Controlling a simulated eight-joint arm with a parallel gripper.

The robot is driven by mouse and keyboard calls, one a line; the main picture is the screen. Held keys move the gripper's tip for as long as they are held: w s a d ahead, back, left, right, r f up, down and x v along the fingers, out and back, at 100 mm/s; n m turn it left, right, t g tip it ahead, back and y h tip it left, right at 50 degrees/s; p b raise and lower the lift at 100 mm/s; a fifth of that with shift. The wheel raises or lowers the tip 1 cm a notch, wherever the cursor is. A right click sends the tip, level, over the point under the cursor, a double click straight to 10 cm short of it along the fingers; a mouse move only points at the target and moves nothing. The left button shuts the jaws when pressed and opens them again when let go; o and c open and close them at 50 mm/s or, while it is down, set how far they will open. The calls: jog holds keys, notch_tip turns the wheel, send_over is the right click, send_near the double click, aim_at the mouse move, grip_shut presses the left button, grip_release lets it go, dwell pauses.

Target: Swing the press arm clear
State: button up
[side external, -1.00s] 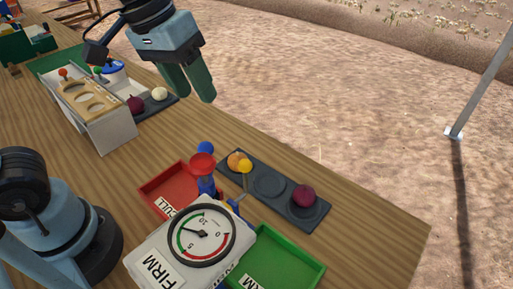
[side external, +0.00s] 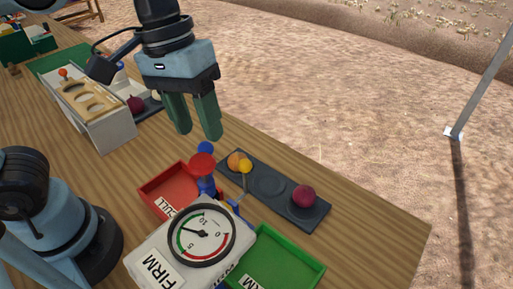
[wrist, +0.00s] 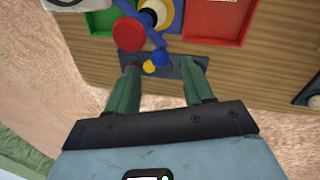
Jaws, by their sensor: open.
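The press stands behind the dial gauge (side external: 202,235) in the side view, with a red round cap (side external: 202,164) on a blue post. A blue ball knob (side external: 205,148) and a yellow ball (side external: 245,166) show close to it. In the wrist view the red cap (wrist: 129,34), the blue arm (wrist: 153,36), the blue knob (wrist: 159,58) and the yellow ball (wrist: 149,66) are seen from above. My gripper (side external: 199,135) is open and empty, with its fingers pointing down near the blue knob. In the wrist view the knob lies between the fingers of my gripper (wrist: 162,70); I cannot tell the height gap.
A red tray (side external: 163,190) and a green tray (side external: 276,261) flank the gauge box. A white sorter box (side external: 108,132) stands at the left. The right table corner is bare.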

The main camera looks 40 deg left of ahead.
aim_at(204, 142)
jog(key=shift+d+f, duration=0.2)
jog(key=shift+f, duration=0.65)
jog(key=shift+d+f, duration=0.15)
jog(key=shift+f, duration=0.65)
grip_shut()
